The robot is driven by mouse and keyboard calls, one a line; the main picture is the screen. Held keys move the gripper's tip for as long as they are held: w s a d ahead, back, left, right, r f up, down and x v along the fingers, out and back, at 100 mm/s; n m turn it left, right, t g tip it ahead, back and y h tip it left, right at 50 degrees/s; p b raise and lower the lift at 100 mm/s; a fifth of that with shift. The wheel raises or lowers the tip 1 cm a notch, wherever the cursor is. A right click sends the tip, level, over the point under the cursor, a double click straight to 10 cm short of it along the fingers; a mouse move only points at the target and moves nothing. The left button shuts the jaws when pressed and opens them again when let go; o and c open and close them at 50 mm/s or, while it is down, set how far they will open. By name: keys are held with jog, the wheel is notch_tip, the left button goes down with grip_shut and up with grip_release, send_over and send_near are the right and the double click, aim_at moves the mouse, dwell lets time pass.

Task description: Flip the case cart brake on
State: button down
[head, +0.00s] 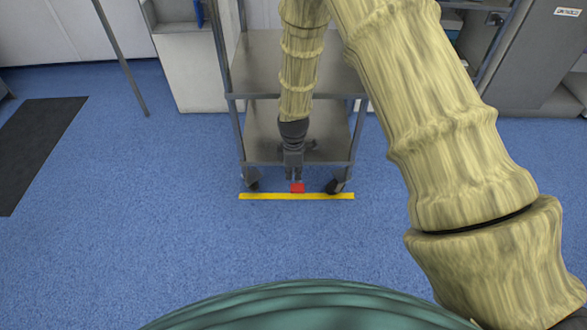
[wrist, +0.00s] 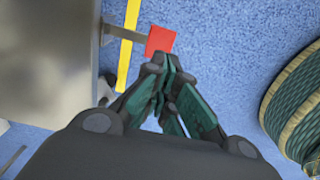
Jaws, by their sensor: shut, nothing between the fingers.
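The case cart (head: 248,145) is a grey metal shelf cart on dark casters, standing on the blue floor. Its brake pedal (head: 297,188) is a small red plate low at the cart's near side, between the two near casters. In the wrist view the red brake pedal (wrist: 160,40) sits on the end of a grey bar from the cart. My gripper (head: 293,178) is shut and empty, pointing down just above the pedal in the head view. In the wrist view its fingertips (wrist: 165,62) overlap the pedal's lower edge; I cannot tell whether they touch it.
A yellow floor strip (head: 260,196) runs along the cart's near side. A dark mat (head: 40,140) lies at the left. A thin pole (head: 122,60) stands left of the cart, and grey cabinets (head: 540,60) stand at the back right.

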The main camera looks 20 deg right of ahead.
aim_at(294, 189)
jog(key=shift+f+b, duration=1.45)
jog(key=shift+f, duration=1.6)
jog(key=shift+d, duration=0.1)
